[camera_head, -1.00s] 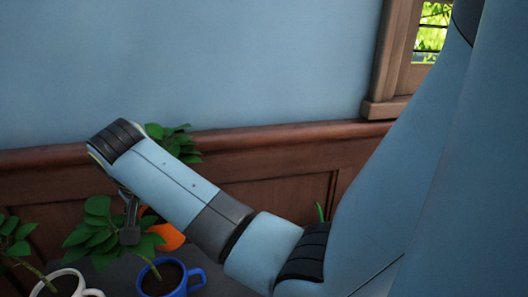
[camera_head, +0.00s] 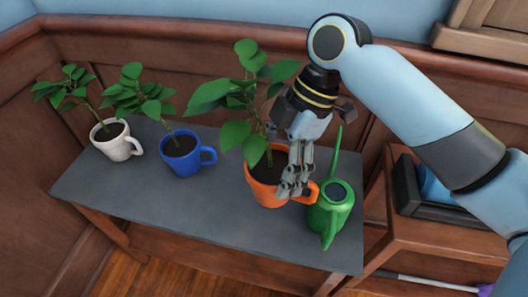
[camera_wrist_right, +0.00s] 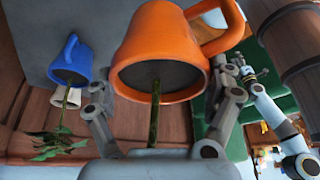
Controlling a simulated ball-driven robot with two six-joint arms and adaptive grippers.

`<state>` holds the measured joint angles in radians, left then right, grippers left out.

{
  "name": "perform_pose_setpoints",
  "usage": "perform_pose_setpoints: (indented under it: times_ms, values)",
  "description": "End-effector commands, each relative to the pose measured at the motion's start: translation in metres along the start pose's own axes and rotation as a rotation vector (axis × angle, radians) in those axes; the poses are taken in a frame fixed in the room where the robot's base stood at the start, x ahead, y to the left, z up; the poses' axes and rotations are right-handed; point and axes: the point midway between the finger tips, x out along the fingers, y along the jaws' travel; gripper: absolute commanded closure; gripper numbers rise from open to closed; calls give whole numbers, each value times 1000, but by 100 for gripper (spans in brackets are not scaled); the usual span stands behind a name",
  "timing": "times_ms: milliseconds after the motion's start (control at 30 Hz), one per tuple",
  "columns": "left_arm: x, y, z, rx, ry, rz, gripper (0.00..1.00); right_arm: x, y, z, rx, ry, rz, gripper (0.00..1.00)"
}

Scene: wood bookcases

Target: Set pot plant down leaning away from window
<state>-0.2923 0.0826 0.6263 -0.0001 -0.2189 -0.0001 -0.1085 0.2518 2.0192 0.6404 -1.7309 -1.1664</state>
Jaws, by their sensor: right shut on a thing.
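The orange mug pot (camera_head: 262,187) holds a leafy plant whose stem leans up and left in the head view, away from the window side at the upper right. My right gripper (camera_head: 292,185) comes down from above and is shut on the orange mug pot, its fingers at the right side by the handle. In the right wrist view the mug (camera_wrist_right: 165,45) appears upside down between the fingers (camera_wrist_right: 165,100). It is upright at the grey tabletop (camera_head: 215,243); I cannot tell whether its base touches.
A green watering can (camera_head: 330,210) stands close right of the orange pot. A blue mug plant (camera_head: 180,163) and a white mug plant (camera_head: 117,147) stand to the left. The front tabletop is clear. The window frame (camera_head: 485,30) is at the upper right.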

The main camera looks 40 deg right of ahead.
Motion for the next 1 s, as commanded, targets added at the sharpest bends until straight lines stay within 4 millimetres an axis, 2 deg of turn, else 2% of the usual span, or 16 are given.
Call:
perform_pose_setpoints:
  times_ms: [133, 267, 700, 833, 1000]
  values:
    - [-1, 0, 5, 0, -7, 0, 60, -4, -15, -8, -170, 3, -66, 70]
    - [1, 0, 10, 0, -14, 0, 60, -1, -10, -4, -221, 0, -87, 70]
    - [20, 5, 17, 0, -24, 4, 60, 43, 79, 38, -220, 0, -88, 70]
    - [22, 5, 18, 0, -25, 4, 60, 48, 91, 44, -221, 0, -87, 70]
    - [24, 6, 18, 0, -25, 4, 60, 55, 94, 47, -220, 0, -89, 70]
